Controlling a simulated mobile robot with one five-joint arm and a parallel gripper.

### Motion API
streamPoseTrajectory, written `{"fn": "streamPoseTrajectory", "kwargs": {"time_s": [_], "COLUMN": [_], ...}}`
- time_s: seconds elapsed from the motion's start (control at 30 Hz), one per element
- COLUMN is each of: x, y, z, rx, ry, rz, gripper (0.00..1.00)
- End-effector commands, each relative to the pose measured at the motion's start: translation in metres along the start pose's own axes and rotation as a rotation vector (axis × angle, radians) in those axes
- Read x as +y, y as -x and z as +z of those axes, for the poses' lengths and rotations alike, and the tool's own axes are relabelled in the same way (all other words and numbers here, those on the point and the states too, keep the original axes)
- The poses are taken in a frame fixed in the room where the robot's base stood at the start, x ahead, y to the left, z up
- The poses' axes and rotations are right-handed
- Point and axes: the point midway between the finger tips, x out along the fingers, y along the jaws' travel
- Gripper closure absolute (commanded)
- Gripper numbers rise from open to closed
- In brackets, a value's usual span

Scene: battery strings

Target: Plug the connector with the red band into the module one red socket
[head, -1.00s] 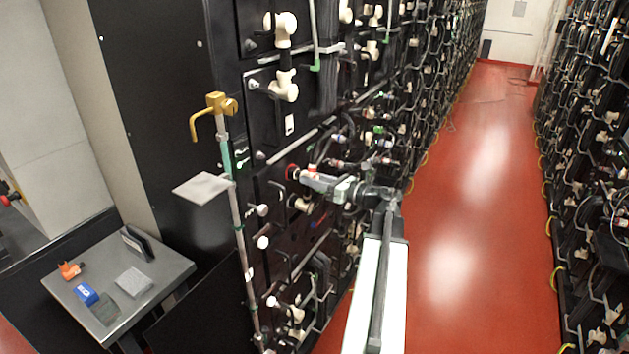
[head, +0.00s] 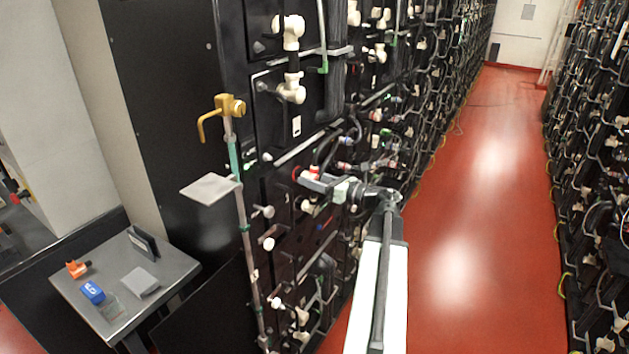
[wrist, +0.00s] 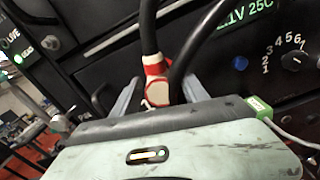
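The connector with the red band (wrist: 156,68) shows in the wrist view as a white and red piece on a thick black cable. It stands between the two fingers of my gripper (wrist: 157,92). The fingers are apart, with a dark gap between the connector and the right finger. In the head view my gripper (head: 312,182) is at the front of the battery rack, and a small red part of the connector (head: 314,169) shows just above it. A red ring, seemingly the red socket (head: 297,173), is just left of the fingertips. Whether the connector sits in it is hidden.
The black rack (head: 290,240) carries white fittings and cables close around my gripper. A gold hook (head: 222,108) and a grey plate (head: 210,188) stick out at its left. A small table (head: 125,275) stands lower left. The red aisle floor (head: 460,240) is clear.

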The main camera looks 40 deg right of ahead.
Motion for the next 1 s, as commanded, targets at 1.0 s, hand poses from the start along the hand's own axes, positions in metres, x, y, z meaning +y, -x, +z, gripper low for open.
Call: {"fn": "streamPoseTrajectory", "kwargs": {"time_s": [1.0], "x": [0.0], "y": [0.079], "z": [0.0], "rx": [0.0], "ry": [0.0], "rz": [-0.001], "gripper": [0.42]}}
